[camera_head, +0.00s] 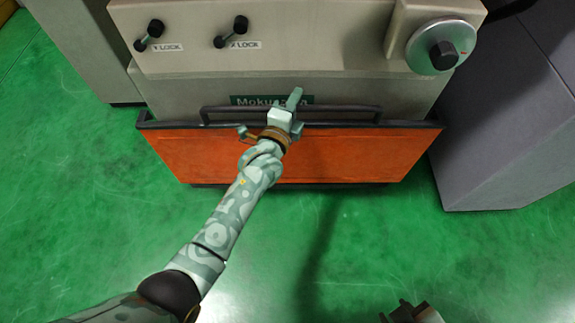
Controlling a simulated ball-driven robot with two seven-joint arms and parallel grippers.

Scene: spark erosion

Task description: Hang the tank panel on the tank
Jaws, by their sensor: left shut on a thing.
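The tank panel (360,155) is an orange plate with a dark rim along its top and a dark bar handle (345,107) above that rim. It stands close against the front of the beige tank (400,92); I cannot tell whether it hangs on it. My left gripper (293,102) is shut on the tank panel at the handle, near the middle of its top edge. The gripper and forearm hide part of the panel and of the green name label (255,100). My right gripper (410,308) is at the bottom edge, partly cut off and away from the panel.
Two black lock knobs (235,30) and a large silver dial (440,46) are on the machine front above the tank. A grey cabinet (505,120) stands close on the right, and another (85,45) on the left. The green floor (380,245) in front is clear.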

